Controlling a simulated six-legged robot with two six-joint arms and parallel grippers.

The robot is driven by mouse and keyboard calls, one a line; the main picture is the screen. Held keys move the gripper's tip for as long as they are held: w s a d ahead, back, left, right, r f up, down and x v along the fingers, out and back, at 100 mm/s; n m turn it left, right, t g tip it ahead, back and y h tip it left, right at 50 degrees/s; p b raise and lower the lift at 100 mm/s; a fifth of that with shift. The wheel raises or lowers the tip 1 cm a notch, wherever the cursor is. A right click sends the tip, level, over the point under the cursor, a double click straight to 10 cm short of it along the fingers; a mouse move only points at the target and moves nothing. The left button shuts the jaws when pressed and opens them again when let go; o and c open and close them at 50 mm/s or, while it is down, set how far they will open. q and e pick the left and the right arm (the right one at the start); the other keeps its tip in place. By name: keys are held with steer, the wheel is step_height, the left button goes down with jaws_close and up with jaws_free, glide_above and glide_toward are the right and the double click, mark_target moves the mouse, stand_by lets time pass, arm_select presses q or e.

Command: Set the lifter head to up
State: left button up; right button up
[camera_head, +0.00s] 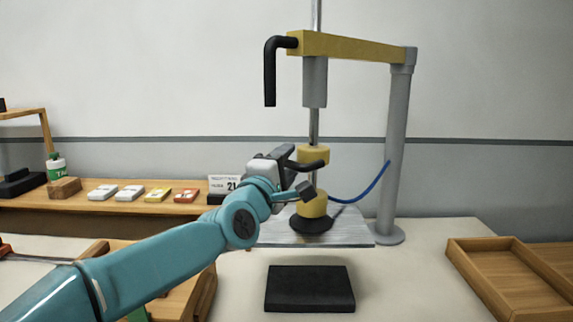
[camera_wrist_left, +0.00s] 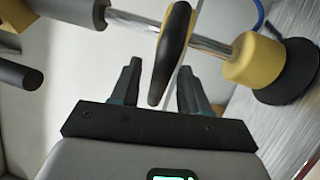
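The lifter has a grey post (camera_head: 397,150), a yellow boom (camera_head: 350,47) and a vertical rod. Its lifter head (camera_head: 313,206) is a yellow piece above a black suction cup (camera_head: 311,225), low, at a grey sheet. A yellow collar with a black handle (camera_head: 308,164) sits on the rod above the head. My left gripper (camera_head: 299,172) is at this handle. In the left wrist view the handle (camera_wrist_left: 173,50) runs between the two open fingers (camera_wrist_left: 160,85), with gaps at both sides. The lifter head (camera_wrist_left: 255,62) is at right there. My right gripper is not in view.
A black block (camera_head: 310,289) lies on the table in front of the sheet (camera_head: 352,230). A wooden tray (camera_head: 484,275) is at the right. A shelf with small boxes (camera_head: 130,193) and a "21" sign (camera_head: 223,184) is at the left. A blue hose (camera_head: 374,182) runs from the post.

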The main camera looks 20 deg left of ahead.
arm_select(q)
steer(key=shift+s+f, duration=0.15)
steer(key=shift+s, duration=0.05)
steer(key=b+v, duration=0.2)
steer(key=v, duration=1.3)
steer(key=shift+s+b, duration=0.35)
steer(key=shift+s, duration=0.05)
steer(key=shift+s, duration=0.1)
